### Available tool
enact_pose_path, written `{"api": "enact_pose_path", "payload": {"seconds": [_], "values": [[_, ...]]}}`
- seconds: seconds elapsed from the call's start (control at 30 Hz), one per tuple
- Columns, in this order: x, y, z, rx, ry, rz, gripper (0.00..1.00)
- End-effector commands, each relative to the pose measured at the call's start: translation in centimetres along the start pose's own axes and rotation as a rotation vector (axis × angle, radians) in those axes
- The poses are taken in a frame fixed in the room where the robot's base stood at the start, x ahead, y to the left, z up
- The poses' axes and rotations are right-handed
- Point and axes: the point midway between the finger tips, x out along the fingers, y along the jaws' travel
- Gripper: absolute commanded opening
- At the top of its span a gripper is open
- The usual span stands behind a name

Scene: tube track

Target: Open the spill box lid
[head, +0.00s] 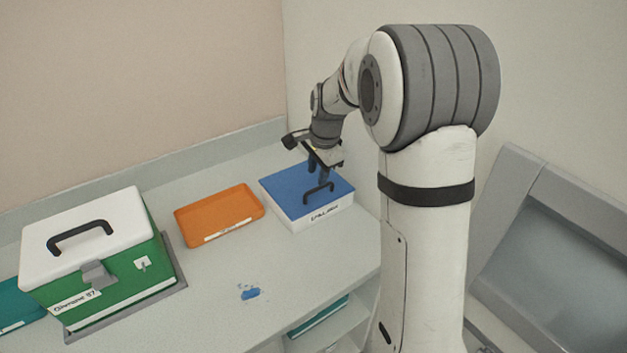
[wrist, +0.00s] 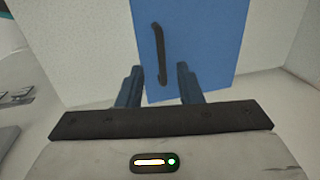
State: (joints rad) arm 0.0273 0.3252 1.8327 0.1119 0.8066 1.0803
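The spill box (head: 325,213) is a low white box with a dark-lettered label on its front, at the back right of the counter. Its blue lid (head: 293,187) lies flat and closed on it, with a black bar handle (head: 318,193) near the front edge. In the wrist view the lid (wrist: 205,45) fills the upper middle and the handle (wrist: 159,55) stands beyond the fingers. My gripper (wrist: 160,72) is open and empty, its two fingers apart, pointing at the lid. In the head view it hangs just above the lid, close behind the handle; contact cannot be told.
An orange tray (head: 182,222) lies left of the spill box. A green box with a white lid (head: 110,208) and black handle stands farther left. Blue fragments (head: 250,293) lie on the counter's front part. Walls close off the back and right. Bare counter (head: 310,265) lies in front.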

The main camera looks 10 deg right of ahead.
Motion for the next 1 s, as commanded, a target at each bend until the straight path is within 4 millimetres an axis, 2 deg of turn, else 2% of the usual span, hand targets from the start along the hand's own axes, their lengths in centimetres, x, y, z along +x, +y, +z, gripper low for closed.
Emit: {"api": "enact_pose_path", "payload": {"seconds": [0.1, 0.3, 0.67, 1.0], "values": [[2.0, 0.1, 0.1, -0.001, -0.002, 0.005, 0.32], [4.5, 0.1, 0.0, -0.002, -0.001, 0.003, 0.32], [5.3, 0.1, 0.0, -0.002, 0.0, 0.001, 0.32], [5.3, 0.1, -0.1, -0.001, 0.001, 0.001, 0.06]]}}
